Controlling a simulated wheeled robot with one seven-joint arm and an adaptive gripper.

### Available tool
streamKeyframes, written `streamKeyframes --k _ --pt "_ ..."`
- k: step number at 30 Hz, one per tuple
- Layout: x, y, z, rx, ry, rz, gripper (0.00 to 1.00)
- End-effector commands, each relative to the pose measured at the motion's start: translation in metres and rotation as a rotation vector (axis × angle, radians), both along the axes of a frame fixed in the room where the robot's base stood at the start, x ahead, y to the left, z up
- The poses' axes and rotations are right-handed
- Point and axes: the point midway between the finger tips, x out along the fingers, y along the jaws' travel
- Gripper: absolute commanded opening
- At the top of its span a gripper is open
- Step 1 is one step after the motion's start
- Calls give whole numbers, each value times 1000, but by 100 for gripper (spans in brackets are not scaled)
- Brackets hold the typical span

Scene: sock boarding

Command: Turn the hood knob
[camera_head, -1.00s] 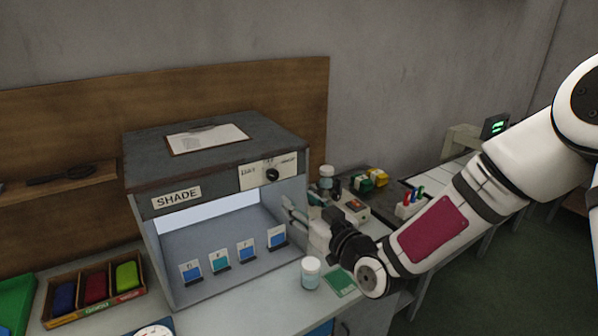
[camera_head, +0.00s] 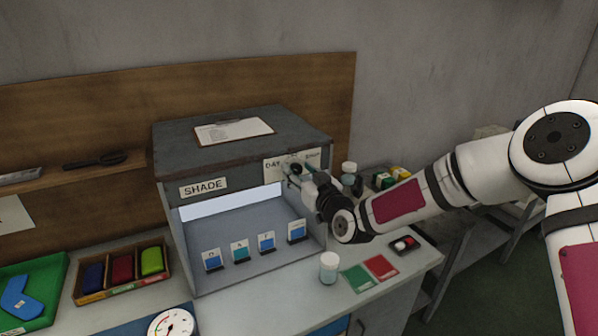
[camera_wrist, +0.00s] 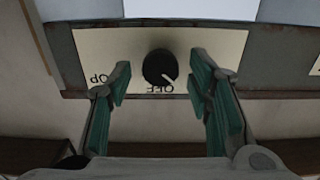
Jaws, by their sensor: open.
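The hood is a grey box marked SHADE (camera_head: 203,187) with a lit, open front. A pale label plate (camera_head: 272,166) sits at its upper right front; the knob there is mostly hidden by my gripper (camera_head: 297,176). In the wrist view, which looks upside down, the round black knob (camera_wrist: 158,67) sits on the plate with its white pointer mark towards the lower right, near the word OFF. My gripper (camera_wrist: 162,78) is open, with one green-padded finger on each side of the knob. Gaps show between pads and knob; the fingertips' depth relative to it is unclear.
A clipboard (camera_head: 233,131) lies on the hood. Several blue swatch cards stand inside. More bottles and boxes (camera_head: 384,181) stand right of the hood.

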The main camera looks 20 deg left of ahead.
Motion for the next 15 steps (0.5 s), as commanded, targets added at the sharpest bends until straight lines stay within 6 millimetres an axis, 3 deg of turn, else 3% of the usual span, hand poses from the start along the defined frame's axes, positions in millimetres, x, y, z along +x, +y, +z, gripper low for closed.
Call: streamKeyframes --k 11,15 --pt "4 4 0 -1 1 0 47" --pt "4 4 0 -1 1 0 17"
